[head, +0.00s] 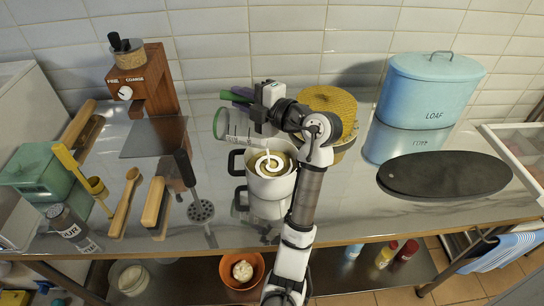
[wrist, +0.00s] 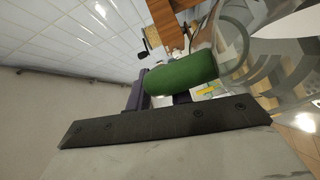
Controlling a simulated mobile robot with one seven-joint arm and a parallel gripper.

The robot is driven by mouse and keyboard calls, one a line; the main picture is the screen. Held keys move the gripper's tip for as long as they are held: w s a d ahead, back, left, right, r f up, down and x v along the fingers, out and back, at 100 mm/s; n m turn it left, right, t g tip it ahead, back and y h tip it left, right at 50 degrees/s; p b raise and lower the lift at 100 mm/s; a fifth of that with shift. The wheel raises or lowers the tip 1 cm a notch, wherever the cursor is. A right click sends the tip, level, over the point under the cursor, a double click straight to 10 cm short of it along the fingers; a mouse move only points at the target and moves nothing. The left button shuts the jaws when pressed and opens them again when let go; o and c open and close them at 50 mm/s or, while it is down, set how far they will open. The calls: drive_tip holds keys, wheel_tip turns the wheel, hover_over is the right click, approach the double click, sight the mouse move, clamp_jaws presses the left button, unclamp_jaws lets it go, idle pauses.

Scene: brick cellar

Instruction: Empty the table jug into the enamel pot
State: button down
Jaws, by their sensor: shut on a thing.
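My gripper (head: 246,98) is shut on the green handle of the clear glass jug (head: 236,130). The jug is held tilted, just above and left of the enamel pot. In the wrist view, the green handle (wrist: 182,73) lies between my dark fingers (wrist: 134,97), with the clear jug (wrist: 285,65) at right. The white enamel pot (head: 268,186) stands upright on the steel table, with dark side handles. A white swirl over a yellowish-brown surface shows inside the pot. My arm crosses in front of its right side. I cannot tell how much the jug holds.
Wooden spoon (head: 124,205), brush (head: 154,203), masher (head: 199,208) and shaker (head: 66,223) lie left on the table (head: 345,212). A ribbed yellow-brown thing (head: 330,101) stands behind my arm. A dark oval board (head: 445,175) and blue LOAF bin (head: 430,90) are right.

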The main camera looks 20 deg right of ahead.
sight(219, 112)
drive_tip(key=shift+s+d+r+t+y, duration=0.15)
drive_tip(key=shift+s+d+t, duration=0.1)
drive_tip(key=shift+d, duration=0.15)
drive_tip(key=shift+s+d+r+t+y, duration=0.1)
drive_tip(key=shift+s+d+t+y, duration=0.05)
drive_tip(key=shift+s+d+t, duration=0.15)
drive_tip(key=w+a+f+g+h, duration=0.1)
drive_tip(key=a, duration=0.1)
drive_tip(key=w+a+f+g+h, duration=0.1)
drive_tip(key=w+a, duration=0.1)
drive_tip(key=w+a+f+n+g, duration=0.1)
drive_tip(key=a, duration=0.1)
drive_tip(key=shift+w+a+g+h, duration=0.15)
drive_tip(key=shift+w+g+h, duration=0.15)
drive_tip(key=shift+h, duration=0.1)
drive_tip(key=shift+w+a+r+g, duration=0.1)
drive_tip(key=shift+a+r+g, duration=0.1)
drive_tip(key=shift+g, duration=0.05)
drive_tip(key=shift+w+a+f+n+g+h, duration=1.8)
drive_tip(key=shift+w+a+f+g+h, duration=1.9)
drive_tip(key=shift+a+h, duration=1.25)
wheel_tip(219, 112, up, 7)
drive_tip(key=shift+s+f+g, duration=0.15)
drive_tip(key=shift+s+g, duration=0.1)
drive_tip(key=shift+g, duration=0.15)
